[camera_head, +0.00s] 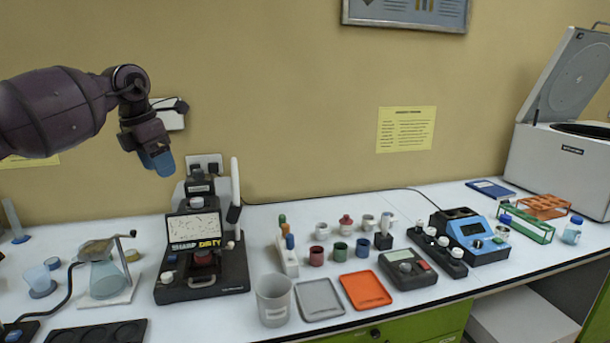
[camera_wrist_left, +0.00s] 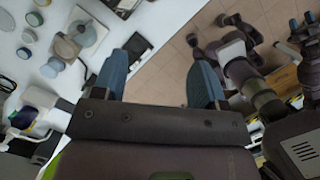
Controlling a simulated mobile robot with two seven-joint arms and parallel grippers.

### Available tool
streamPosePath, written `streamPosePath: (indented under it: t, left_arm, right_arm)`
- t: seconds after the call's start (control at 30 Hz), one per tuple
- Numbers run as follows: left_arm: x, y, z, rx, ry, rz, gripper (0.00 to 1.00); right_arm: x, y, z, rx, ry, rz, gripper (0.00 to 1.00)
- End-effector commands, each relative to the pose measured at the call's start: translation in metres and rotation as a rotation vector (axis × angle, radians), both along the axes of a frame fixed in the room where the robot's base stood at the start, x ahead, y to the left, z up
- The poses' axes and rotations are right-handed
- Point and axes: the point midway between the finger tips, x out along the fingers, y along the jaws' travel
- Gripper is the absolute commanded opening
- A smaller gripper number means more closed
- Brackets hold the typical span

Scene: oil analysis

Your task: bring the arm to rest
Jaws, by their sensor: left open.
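My left arm comes in from the left in the head view, raised above the bench. Its left gripper (camera_head: 158,163) hangs over the back of the bench, up and to the left of the black microscope-like device (camera_head: 203,240). In the left wrist view the gripper's two blue fingers (camera_wrist_left: 163,85) stand wide apart with nothing between them. My right gripper cannot be made out in the head view.
The white bench (camera_head: 270,225) carries a flask (camera_head: 107,280), a grey tray (camera_head: 319,300), an orange tray (camera_head: 365,290), several small pots, a blue device (camera_head: 478,236) and test tube racks. A centrifuge (camera_head: 565,150) with a raised lid stands at the right. The air above the middle is free.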

Motion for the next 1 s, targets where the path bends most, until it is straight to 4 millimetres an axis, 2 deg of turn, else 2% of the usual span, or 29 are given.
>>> streamPosePath:
  t: [0.07, 0.17, 0.3, 0.4, 0.5, 0.6, 0.7, 0.8, 1.0]
  left_arm:
    - [0.006, -0.019, 0.003, -0.086, -0.051, -0.008, 0.66]
    - [0.012, -0.050, 0.020, -0.233, -0.133, -0.021, 0.66]
    - [0.011, -0.117, 0.055, -0.508, -0.235, -0.058, 0.66]
    - [0.005, -0.162, 0.068, -0.732, -0.256, -0.062, 0.66]
    - [-0.004, -0.200, 0.072, -0.964, -0.235, -0.032, 0.66]
    - [-0.013, -0.228, 0.069, -1.201, -0.177, 0.040, 0.66]
    - [-0.020, -0.243, 0.060, -1.423, -0.095, 0.154, 0.66]
    - [-0.023, -0.248, 0.045, -1.603, -0.004, 0.290, 0.66]
    - [-0.027, -0.237, 0.001, -1.875, 0.183, 0.608, 0.66]
  right_arm:
    - [0.001, 0.000, 0.000, -0.001, -0.002, 0.001, 0.63]
    - [0.006, 0.001, 0.003, 0.000, -0.011, 0.004, 0.63]
    - [0.011, 0.002, 0.005, 0.000, -0.020, 0.006, 0.63]
    - [0.010, 0.002, 0.005, 0.000, -0.019, 0.006, 0.63]
    - [0.010, 0.001, 0.004, 0.000, -0.018, 0.006, 0.63]
    - [0.009, 0.001, 0.003, 0.000, -0.016, 0.005, 0.63]
    - [0.007, 0.001, 0.002, 0.000, -0.011, 0.004, 0.63]
    - [0.003, 0.001, 0.000, 0.001, -0.004, 0.001, 0.63]
    - [-0.001, 0.000, -0.002, 0.001, 0.004, -0.001, 0.63]
